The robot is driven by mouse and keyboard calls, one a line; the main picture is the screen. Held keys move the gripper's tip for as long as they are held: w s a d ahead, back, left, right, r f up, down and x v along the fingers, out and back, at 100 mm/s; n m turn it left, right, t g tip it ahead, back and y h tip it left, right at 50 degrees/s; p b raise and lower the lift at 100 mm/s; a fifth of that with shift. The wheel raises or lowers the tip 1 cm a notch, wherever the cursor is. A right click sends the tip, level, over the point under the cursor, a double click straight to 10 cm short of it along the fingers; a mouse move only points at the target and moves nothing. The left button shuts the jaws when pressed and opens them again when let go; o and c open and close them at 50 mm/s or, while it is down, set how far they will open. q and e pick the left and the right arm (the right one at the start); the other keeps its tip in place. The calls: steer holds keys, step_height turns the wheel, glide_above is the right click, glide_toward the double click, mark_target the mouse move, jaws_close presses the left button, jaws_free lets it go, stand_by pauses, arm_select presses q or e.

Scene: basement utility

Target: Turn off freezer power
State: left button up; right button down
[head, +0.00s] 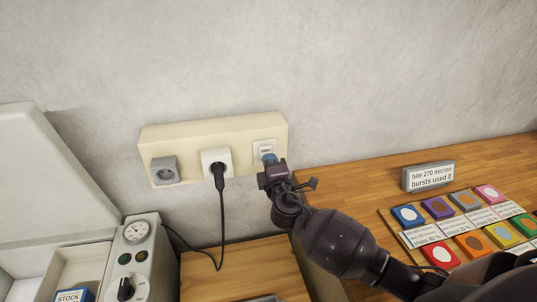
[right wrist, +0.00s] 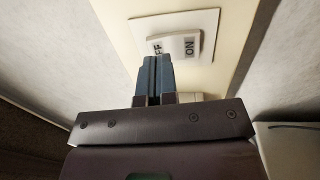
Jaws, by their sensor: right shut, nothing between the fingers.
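A white rocker switch (head: 265,149) sits at the right end of a cream wall panel (head: 215,132). In the right wrist view the switch (right wrist: 182,46) shows "ON" at its right end and a partly hidden "FF" at its left end. My right gripper (head: 269,158) is shut and empty, its blue fingertips at the lower part of the switch. In the right wrist view the fingertips (right wrist: 154,62) overlap the switch's lower left; I cannot tell whether they touch it. A black plug (head: 218,170) is in the middle white socket. The freezer (head: 50,185) appears at left, lid raised. My left gripper is not in view.
A grey socket (head: 165,170) is at the panel's left end. A black cord (head: 222,230) hangs from the plug towards a grey control box (head: 140,250) with a gauge and a knob. A wooden counter with coloured tiles (head: 465,225) and a small sign (head: 428,177) lies at right.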

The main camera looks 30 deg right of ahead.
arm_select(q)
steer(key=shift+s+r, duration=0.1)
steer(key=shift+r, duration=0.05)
arm_select(e)
steer(key=shift+x, duration=0.9)
steer(key=shift+w, duration=0.1)
